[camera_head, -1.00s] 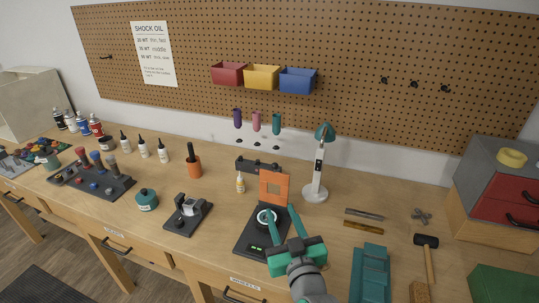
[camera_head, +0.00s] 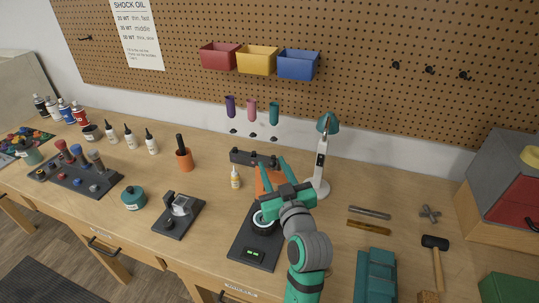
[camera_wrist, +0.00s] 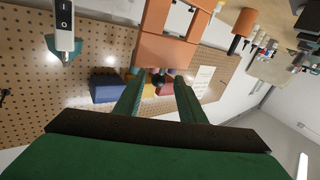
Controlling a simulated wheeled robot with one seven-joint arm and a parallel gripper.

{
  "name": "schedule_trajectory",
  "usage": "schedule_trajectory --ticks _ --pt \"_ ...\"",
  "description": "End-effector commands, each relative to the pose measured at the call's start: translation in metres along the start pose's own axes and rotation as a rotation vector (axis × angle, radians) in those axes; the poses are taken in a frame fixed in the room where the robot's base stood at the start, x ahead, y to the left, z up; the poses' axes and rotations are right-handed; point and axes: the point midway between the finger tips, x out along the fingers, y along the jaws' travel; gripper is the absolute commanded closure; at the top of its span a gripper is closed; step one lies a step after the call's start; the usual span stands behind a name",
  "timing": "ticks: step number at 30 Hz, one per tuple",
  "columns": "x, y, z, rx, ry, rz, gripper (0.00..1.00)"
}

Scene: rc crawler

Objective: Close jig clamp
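The jig is a black base (camera_head: 256,250) with a small green display and a pale ring (camera_head: 262,220) on it. An upright orange clamp frame (camera_head: 266,183) stands at its back, partly hidden by my gripper. In the wrist view the orange frame (camera_wrist: 166,52) fills the top middle, just past the fingertips. My gripper (camera_head: 271,161) is open, its green fingers apart, reaching over the jig beside the orange frame. It also shows in the wrist view (camera_wrist: 160,76) with nothing seen held between the fingers. Whether a finger touches the frame I cannot tell.
A desk lamp (camera_head: 322,160) stands close to the right of my gripper. A smaller black fixture (camera_head: 180,214) sits to the left. Metal bars (camera_head: 369,226) lie at right.

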Motion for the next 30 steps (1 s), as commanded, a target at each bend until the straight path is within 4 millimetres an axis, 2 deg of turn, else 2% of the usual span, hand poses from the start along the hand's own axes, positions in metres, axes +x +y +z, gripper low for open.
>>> schedule_trajectory --ticks 3,9,15,23,27,30 --pt "0.022 0.001 -0.001 0.000 0.001 0.001 0.64" --pt "0.046 0.004 0.000 0.000 0.000 0.006 0.64" --pt "0.056 0.004 0.000 0.000 0.000 0.007 0.64" --pt "0.057 0.004 0.000 0.000 0.000 0.007 0.64" --pt "0.057 0.004 0.000 0.000 0.000 0.007 0.97" --pt "0.057 0.004 0.000 0.000 0.000 0.007 1.00"
